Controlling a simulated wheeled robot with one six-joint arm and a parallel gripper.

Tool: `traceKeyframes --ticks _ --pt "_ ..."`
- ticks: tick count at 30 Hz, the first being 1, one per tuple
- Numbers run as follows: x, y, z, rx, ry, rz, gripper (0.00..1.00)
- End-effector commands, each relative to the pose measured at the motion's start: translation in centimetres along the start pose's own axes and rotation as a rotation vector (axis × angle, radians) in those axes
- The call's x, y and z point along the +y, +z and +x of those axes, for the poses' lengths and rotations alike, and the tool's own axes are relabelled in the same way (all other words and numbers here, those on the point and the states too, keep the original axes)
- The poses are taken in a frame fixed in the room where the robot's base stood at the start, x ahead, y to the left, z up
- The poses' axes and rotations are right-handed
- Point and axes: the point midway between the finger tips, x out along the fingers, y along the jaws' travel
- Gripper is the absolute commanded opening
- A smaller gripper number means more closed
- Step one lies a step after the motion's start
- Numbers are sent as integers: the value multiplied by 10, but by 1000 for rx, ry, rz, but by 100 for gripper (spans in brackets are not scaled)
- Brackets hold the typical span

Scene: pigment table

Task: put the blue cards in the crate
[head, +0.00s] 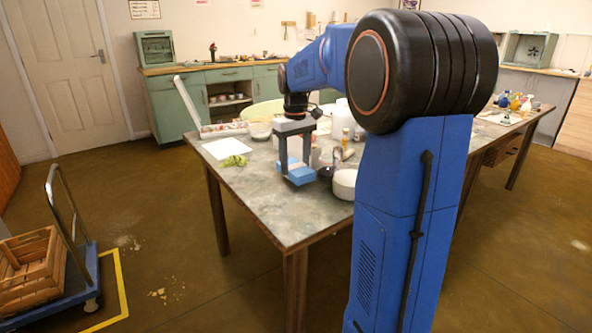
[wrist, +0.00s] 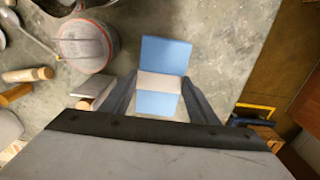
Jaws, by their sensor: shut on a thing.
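The blue cards (wrist: 165,55) are a flat blue pack with a pale band across the middle. My gripper (wrist: 158,88) is shut on the pack, one finger on each side of the band. In the head view my gripper (head: 293,158) points down over the table, with the blue cards (head: 300,177) at its fingertips. I cannot tell whether the pack touches the tabletop. The crate (head: 30,262) is slatted wood and sits on a blue trolley at the lower left. Part of it shows at the lower right of the wrist view (wrist: 268,137).
The table (head: 262,208) has a bare front left area. The trolley's upright handle (head: 62,205) rises beside the crate. Open floor lies between table and trolley.

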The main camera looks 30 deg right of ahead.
Motion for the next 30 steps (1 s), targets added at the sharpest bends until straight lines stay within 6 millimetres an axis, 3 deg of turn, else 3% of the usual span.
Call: traceKeyframes --ticks 6,17,18,20,30 --pt "0 0 25 -1 -1 0 27" --pt "0 0 28 -1 0 0 27" --pt "0 0 28 -1 0 0 61" --pt "0 0 28 -1 0 0 73" --pt "0 0 26 0 0 0 73"
